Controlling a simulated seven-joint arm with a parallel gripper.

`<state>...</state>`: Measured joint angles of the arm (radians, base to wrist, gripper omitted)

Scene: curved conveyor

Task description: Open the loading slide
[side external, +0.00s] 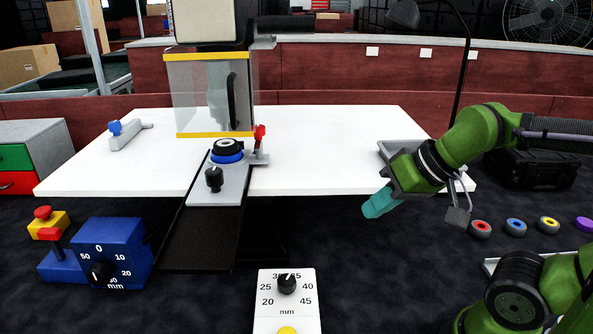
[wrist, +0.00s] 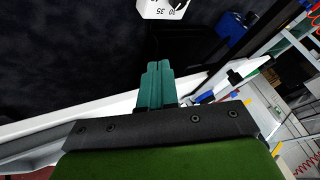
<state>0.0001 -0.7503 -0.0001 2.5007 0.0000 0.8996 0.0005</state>
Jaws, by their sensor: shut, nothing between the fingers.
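The loading slide (side external: 232,187) is a grey plate with an upright black knob (side external: 214,177) near its front end. It lies on a black track (side external: 208,237) that runs forward past the white table's front edge. A round black-and-white part on a blue ring (side external: 228,151) sits toward the slide's rear, just in front of the yellow-edged clear guard. A red-handled clamp (side external: 260,137) stands to its right. My gripper (side external: 374,208) is well to the right of the slide, with teal fingers shut and empty. The fingers also show in the wrist view (wrist: 157,68).
A blue dial box (side external: 112,255) and a yellow box with a red button (side external: 45,222) stand at left. A white dial panel (side external: 287,307) stands front centre. Coloured discs (side external: 515,227) lie at right.

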